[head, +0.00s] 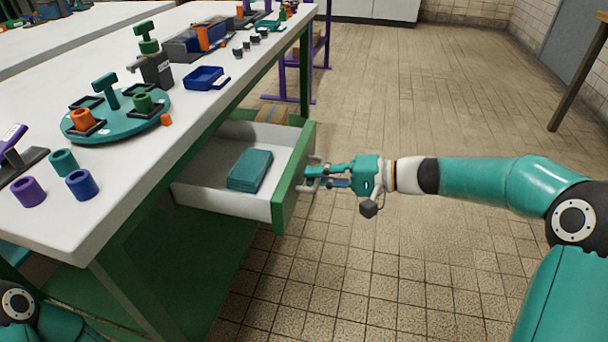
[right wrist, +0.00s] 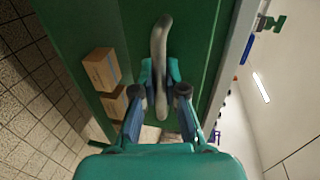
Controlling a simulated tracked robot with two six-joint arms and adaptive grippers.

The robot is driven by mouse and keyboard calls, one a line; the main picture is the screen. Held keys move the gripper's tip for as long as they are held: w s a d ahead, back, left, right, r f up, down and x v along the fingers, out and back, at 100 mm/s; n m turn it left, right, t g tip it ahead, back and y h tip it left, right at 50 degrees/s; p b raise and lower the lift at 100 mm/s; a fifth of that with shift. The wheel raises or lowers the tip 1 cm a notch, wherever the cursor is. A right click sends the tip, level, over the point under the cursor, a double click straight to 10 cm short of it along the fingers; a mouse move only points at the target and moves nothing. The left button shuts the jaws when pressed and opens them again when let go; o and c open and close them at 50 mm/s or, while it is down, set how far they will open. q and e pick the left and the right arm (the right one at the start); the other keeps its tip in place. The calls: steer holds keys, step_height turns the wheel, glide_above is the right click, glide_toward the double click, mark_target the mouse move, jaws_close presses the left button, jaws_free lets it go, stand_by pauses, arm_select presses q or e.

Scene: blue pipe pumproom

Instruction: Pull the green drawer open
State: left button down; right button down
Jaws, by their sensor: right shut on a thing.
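The green drawer (head: 294,180) stands pulled out from under the white table, with its pale inside showing. A teal box-like thing (head: 250,170) lies in the drawer. My right gripper (head: 312,174) is at the drawer's green front, its arm coming in from the right. In the right wrist view, my right gripper (right wrist: 160,85) is shut on the grey curved handle (right wrist: 161,40) of the drawer. My left gripper is not in view; only part of my left arm shows at the lower left.
The white table (head: 130,210) holds a round teal tray (head: 125,122), a blue bin (head: 205,78) and several coloured cylinders. Cardboard boxes (right wrist: 101,68) show beside the drawer front in the right wrist view. The tiled floor (head: 430,110) right of the drawer is clear.

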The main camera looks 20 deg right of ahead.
steer(key=shift+s+d+f, duration=0.15)
steer(key=shift+d+f, duration=0.05)
steer(key=shift+d, duration=0.35)
steer(key=c, duration=1.2)
jaws_free()
steer(key=shift+r, duration=0.1)
steer(key=v, duration=1.2)
